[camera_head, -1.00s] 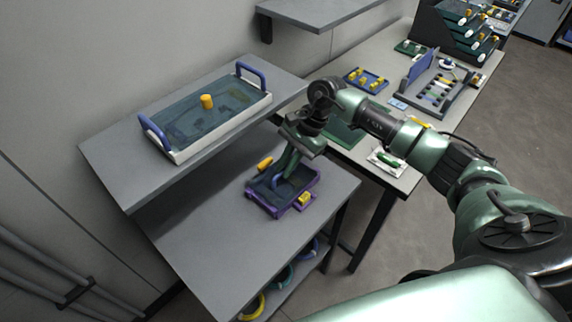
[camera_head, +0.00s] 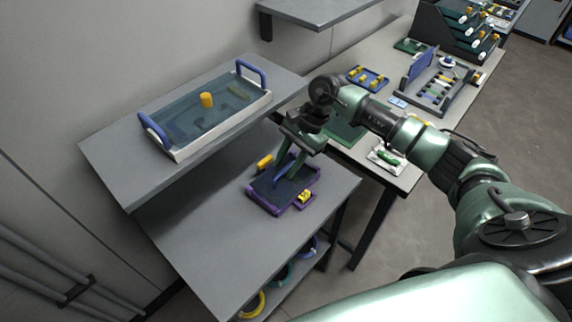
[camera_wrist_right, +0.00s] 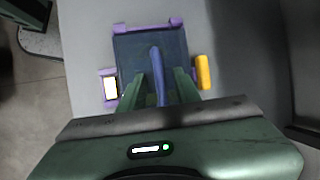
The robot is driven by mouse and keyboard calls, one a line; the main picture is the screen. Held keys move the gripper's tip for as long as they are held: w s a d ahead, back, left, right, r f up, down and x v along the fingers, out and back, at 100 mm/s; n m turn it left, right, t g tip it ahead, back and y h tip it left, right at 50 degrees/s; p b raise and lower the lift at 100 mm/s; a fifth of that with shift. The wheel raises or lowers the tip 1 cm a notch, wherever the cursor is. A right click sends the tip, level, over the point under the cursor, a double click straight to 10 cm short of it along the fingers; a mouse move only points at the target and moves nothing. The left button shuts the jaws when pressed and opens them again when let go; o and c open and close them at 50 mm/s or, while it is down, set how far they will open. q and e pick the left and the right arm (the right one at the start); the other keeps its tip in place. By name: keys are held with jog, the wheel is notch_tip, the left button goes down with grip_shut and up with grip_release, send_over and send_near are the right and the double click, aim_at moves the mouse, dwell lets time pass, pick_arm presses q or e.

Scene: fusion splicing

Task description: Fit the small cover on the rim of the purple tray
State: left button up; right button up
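The purple tray (camera_head: 262,205) sits on the lower grey table, and its rim shows in the right wrist view (camera_wrist_right: 176,22). The small cover, a dark blue panel (camera_wrist_right: 130,48) with a blue bar handle (camera_wrist_right: 156,58), lies within the tray's outline. I cannot tell whether its edges are fully seated on the rim. My right gripper (camera_head: 282,178) points down over the cover. In the wrist view its fingers (camera_wrist_right: 159,82) stand apart on either side of the handle, with gaps showing. My left gripper is out of view.
A yellow piece (camera_head: 264,161) sits beside the tray, and another (camera_head: 305,196) is on its near side. A white tray (camera_head: 210,143) with a clear lid and blue handles stands on the raised shelf at left. The lower table's front (camera_head: 225,240) is clear.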

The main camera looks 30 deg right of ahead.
jog(key=b+v, duration=0.2)
jog(key=v, duration=0.9)
jog(key=shift+b, duration=0.4)
jog(key=shift+d+r, duration=0.15)
jog(key=shift+d, duration=0.1)
